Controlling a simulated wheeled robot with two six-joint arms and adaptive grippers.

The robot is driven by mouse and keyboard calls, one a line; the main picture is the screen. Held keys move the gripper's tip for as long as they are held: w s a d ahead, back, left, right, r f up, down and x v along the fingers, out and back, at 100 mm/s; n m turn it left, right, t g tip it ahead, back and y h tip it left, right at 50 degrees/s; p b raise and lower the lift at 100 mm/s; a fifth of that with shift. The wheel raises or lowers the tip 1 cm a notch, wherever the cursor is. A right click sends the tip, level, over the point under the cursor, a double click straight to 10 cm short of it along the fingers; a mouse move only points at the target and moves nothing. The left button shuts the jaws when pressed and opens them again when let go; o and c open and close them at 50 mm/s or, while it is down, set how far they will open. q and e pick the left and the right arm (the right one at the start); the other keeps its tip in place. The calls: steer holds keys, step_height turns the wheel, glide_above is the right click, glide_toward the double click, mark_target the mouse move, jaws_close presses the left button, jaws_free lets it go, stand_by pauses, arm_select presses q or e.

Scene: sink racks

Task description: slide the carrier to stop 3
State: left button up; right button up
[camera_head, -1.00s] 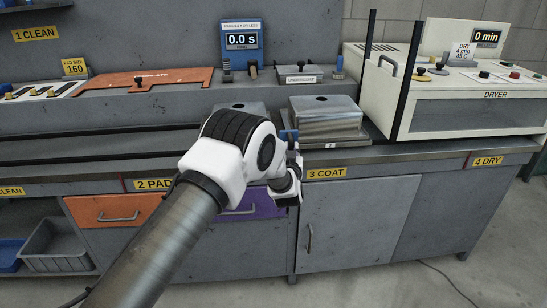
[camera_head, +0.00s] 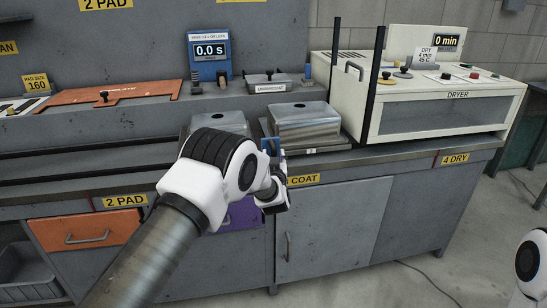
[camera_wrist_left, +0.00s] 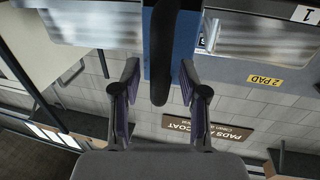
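A metal box (camera_head: 305,122) with a hole in its top sits on a flat plate above the 3 COAT label (camera_head: 303,180), and a similar box (camera_head: 220,118) stands left of it, partly behind my arm. A blue upright piece (camera_head: 270,146) shows between them; I take these as the carrier. My left gripper (camera_head: 273,188) is at the bench front, by this blue piece. In the left wrist view a blue bar (camera_wrist_left: 151,55) with a black handle (camera_wrist_left: 163,60) lies between my two spread fingers (camera_wrist_left: 158,82), with gaps visible. My right gripper is out of view.
A dryer (camera_head: 440,108) with dark posts stands at the right, above the 4 DRY label (camera_head: 455,160). A blue timer (camera_head: 210,55) reads 0.0 s. An orange plate (camera_head: 115,92) lies left.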

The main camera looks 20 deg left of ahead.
arm_select(q)
steer(key=v, duration=1.2)
steer(key=s+a+f+m+g+h+p, duration=0.1)
steer(key=s+a+f+g+p, duration=0.2)
steer(key=s+f, duration=0.75)
steer(key=s+a+f+m+g+h+p, duration=0.1)
steer(key=s+a+f+g+h, duration=0.3)
steer(key=s+f, duration=0.65)
steer(key=s+d+f+g, duration=0.1)
steer(key=s+d+g, duration=0.1)
steer(key=s, duration=0.6)
steer(key=s+d+f+m+g+h, duration=0.1)
steer(key=s+g, duration=0.3)
steer(key=s, duration=0.4)
steer(key=s+d+f+g, duration=0.2)
steer(key=s+g, duration=0.2)
steer(key=s, duration=0.4)
steer(key=shift+s+d+f+m+p, duration=0.3)
steer(key=shift+d+f+m, duration=0.1)
